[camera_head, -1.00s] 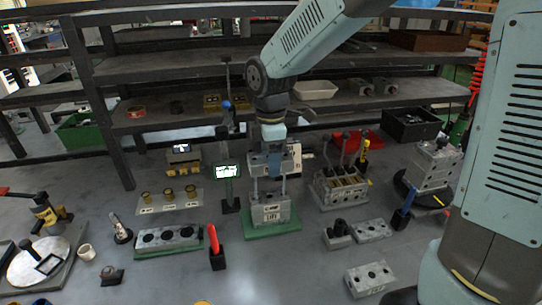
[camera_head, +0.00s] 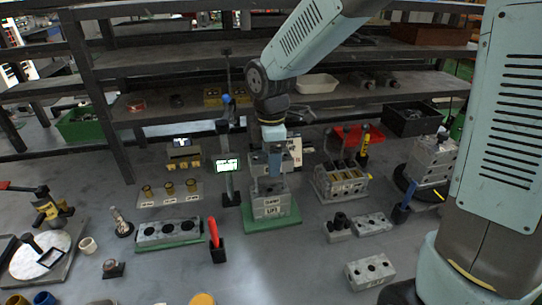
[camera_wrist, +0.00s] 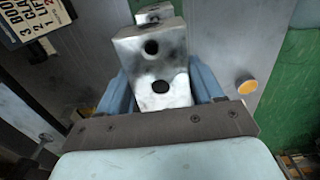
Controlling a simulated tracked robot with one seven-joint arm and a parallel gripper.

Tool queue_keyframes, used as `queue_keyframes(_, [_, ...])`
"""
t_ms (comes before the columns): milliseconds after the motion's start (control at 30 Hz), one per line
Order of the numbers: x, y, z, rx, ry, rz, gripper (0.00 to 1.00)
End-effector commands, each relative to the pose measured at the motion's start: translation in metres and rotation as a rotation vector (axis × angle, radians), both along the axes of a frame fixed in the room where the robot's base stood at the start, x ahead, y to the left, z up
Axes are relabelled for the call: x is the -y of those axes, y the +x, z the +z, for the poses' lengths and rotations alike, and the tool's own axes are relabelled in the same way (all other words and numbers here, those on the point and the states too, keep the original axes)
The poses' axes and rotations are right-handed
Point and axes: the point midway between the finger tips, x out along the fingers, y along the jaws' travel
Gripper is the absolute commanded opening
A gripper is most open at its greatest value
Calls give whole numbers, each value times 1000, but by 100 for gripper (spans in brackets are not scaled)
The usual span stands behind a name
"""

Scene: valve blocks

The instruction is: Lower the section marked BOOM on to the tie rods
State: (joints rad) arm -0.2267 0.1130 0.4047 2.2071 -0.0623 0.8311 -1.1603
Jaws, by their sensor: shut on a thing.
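My gripper (camera_head: 273,158) is above the stack in the middle of the floor, pointing down. In the wrist view its blue fingers (camera_wrist: 162,84) are shut on a pale grey block with dark holes (camera_wrist: 152,72). I take this block for the BOOM section, but cannot read its marking. In the head view the held section (camera_head: 259,166) is over a stack with a LIFT label (camera_head: 271,207), which stands on a green base (camera_head: 287,222). The tie rods are mostly hidden between the section and the stack; I cannot tell how far they enter its holes.
A dark post with a lit screen (camera_head: 227,166) stands close to the left of the stack. A red-handled tool (camera_head: 214,233) is at the front left. Shelves (camera_head: 170,112) run behind.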

Motion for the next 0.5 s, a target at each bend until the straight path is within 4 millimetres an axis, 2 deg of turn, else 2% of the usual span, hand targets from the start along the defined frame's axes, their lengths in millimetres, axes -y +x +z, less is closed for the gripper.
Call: queue_keyframes(500, [0, 0, -10, 0, 0, 0, 16])
